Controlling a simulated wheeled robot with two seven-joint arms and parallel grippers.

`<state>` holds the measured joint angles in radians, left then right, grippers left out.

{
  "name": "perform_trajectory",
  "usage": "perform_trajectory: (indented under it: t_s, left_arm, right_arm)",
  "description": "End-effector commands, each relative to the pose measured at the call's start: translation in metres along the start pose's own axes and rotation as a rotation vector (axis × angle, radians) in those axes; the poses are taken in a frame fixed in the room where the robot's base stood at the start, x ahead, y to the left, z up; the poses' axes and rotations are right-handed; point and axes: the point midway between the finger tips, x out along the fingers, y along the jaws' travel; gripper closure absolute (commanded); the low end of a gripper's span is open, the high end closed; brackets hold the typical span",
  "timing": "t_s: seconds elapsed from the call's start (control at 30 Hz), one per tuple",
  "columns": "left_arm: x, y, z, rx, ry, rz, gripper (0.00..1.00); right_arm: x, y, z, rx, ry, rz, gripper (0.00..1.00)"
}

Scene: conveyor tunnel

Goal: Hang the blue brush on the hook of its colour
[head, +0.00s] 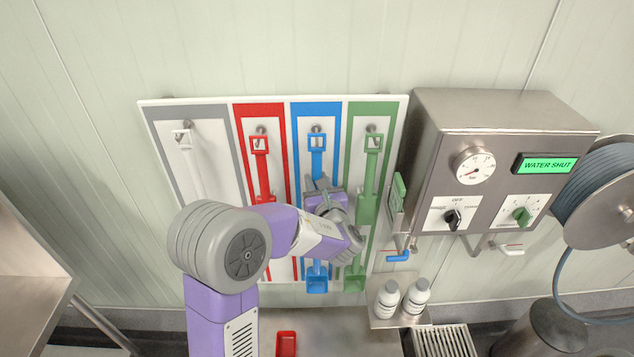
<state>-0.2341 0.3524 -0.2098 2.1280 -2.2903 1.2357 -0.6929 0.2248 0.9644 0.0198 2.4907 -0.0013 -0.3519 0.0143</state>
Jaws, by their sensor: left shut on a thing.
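The blue brush (317,165) is upright in front of the blue-bordered panel of the wall board. The square loop at its top is at the blue panel's hook (317,130). I cannot tell whether the loop is around the hook or just in front of it. My left gripper (322,188) is shut on the brush's lower handle, and it and my arm hide much of the brush below. My right gripper is not in view.
A red tool (261,165) and a green tool (368,200) hang on either side. A steel control box (500,110) juts out at right. Two white bottles (387,300) stand below, near a red item (286,343).

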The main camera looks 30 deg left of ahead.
Motion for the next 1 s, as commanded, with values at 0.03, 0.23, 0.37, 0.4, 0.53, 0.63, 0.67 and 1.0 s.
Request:
perform_trajectory:
  t_s: [0.03,0.23,0.37,0.4,0.53,0.63,0.67,1.0]
  left_arm:
    - [0.000,0.000,-0.001,-0.001,-0.002,0.000,1.00]
    - [0.000,0.000,-0.003,-0.001,-0.002,0.000,1.00]
    - [0.000,0.000,-0.003,-0.001,-0.002,0.000,0.62]
    - [0.000,0.000,-0.003,-0.001,-0.002,0.000,0.56]
    - [0.000,0.000,-0.003,-0.001,-0.001,0.000,0.39]
    - [0.000,0.000,-0.003,0.000,-0.001,0.000,0.39]
    - [0.000,0.000,-0.003,0.000,-0.001,0.000,0.39]
    - [-0.024,-0.001,-0.003,-0.001,0.000,-0.004,0.39]
  right_arm:
    - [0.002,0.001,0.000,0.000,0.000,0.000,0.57]
    - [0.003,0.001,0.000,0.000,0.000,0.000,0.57]
    - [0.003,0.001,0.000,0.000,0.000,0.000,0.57]
    - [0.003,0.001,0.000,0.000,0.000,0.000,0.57]
    - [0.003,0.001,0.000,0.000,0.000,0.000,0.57]
    - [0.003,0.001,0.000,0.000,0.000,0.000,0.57]
    - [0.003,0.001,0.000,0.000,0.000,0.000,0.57]
    - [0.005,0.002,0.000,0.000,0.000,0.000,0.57]
